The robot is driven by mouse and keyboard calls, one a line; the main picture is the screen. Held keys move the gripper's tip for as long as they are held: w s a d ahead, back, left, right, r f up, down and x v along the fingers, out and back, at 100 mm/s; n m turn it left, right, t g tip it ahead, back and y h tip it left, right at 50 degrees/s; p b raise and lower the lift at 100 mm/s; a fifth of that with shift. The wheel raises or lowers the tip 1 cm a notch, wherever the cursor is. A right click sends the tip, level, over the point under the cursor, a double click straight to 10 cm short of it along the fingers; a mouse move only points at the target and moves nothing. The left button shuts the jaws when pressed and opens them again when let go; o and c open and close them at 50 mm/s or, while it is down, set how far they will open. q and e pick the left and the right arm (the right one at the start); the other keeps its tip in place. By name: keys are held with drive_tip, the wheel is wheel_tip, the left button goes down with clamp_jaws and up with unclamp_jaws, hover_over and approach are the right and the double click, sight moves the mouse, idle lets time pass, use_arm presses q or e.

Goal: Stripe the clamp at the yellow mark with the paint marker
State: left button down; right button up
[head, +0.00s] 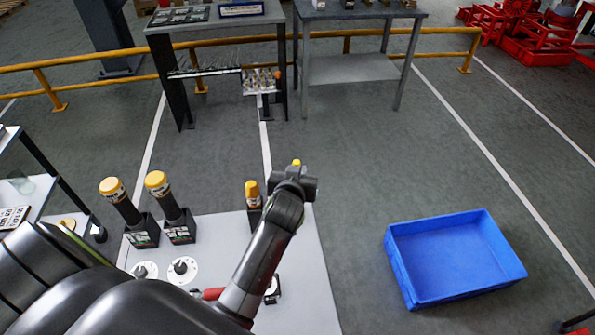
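My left arm comes in from the lower left and crosses the light table. Its end, with the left gripper (300,183), is over the table's far right corner. The fingers are not clear from here. A small yellow tip (296,162) shows just beyond it; I cannot tell whether it is held. A yellow-capped marker (252,191) stands upright in a dark holder left of the arm. Two larger yellow-capped dark cylinders (114,191) (158,186) stand in black labelled holders further left. I cannot make out the clamp or its yellow mark. My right gripper is not in view.
The light table (307,262) also bears two white round pieces (145,270) (182,269) and a small dark-and-white item (272,290) partly behind my arm. An empty blue crate (455,258) is on the floor at right. Yellow railing (440,31) and benches stand behind.

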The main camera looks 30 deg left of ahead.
use_arm(q)
drive_tip(key=s+d+r+m+h, duration=0.2)
drive_tip(key=d+r, duration=0.1)
drive_tip(key=r, duration=0.8)
drive_tip(key=s+d+r+m+h+b, duration=0.1)
drive_tip(key=d+r, duration=0.3)
drive_tip(key=r, duration=0.7)
drive_tip(key=shift+s+m+t+h, duration=0.3)
drive_tip(key=shift+s+m+h, duration=0.15)
drive_tip(key=shift+h, duration=0.25)
